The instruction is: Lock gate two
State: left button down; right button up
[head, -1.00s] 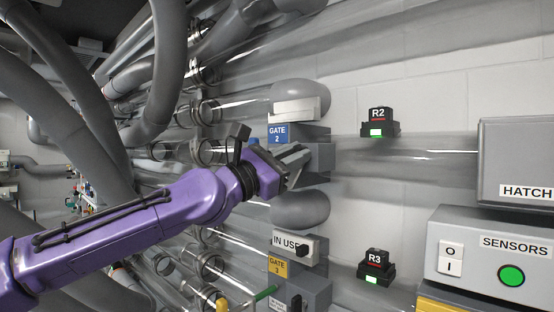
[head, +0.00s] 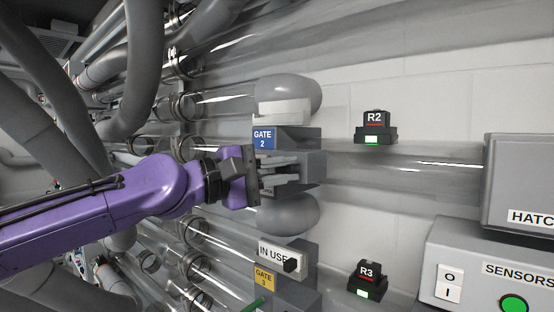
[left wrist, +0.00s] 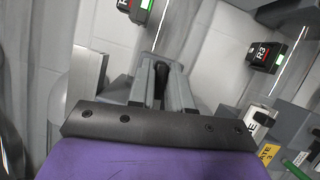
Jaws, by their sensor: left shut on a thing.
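Gate two is a grey box (head: 313,165) on a clear tube, with a blue "GATE 2" label (head: 264,139) on its front. My left gripper (head: 294,172) is at the front of this box, just below the label, with its fingers pointing into it. In the left wrist view my left gripper (left wrist: 162,72) is shut on a small dark part (left wrist: 160,82) of gate two, seen between its fingers. The fingers hide most of this part, so its exact shape and position cannot be told. My right gripper is not in view.
Below is gate three with a yellow label (head: 264,279), an "IN USE" plate (head: 275,255) and a green handle (head: 254,304). Sensors R2 (head: 375,128) and R3 (head: 367,281) show green lights. A sensors box (head: 470,290) and hatch box (head: 520,185) stand right.

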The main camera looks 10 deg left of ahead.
pick_arm(q)
jog(key=shift+m+p, duration=0.5)
jog(key=shift+m, duration=0.3)
jog(key=c, duration=1.1)
grip_release()
jog(key=shift+c, duration=0.2)
